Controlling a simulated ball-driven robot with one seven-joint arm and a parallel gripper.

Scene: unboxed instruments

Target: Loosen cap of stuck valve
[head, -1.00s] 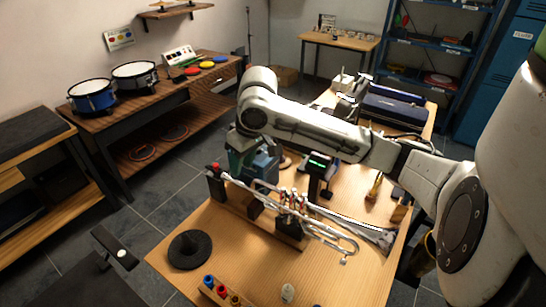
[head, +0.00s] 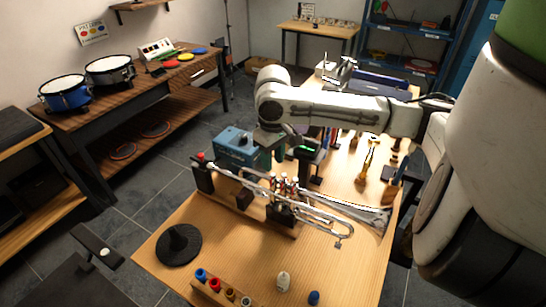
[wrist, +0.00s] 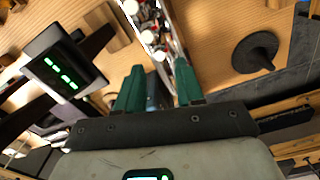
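A silver trumpet (head: 340,212) lies on a wooden cradle (head: 243,208) on the bench, its bell to the right. Its valve cluster (head: 284,187) stands mid-cradle; I cannot tell which valve is stuck. In the wrist view the valves (wrist: 147,22) show at the top, beyond my fingertips. My gripper (wrist: 156,68) has two green fingers, spread apart with nothing between them.
A display with green digits (head: 308,152) stands close right of my gripper. A blue box (head: 233,148) stands behind the cradle.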

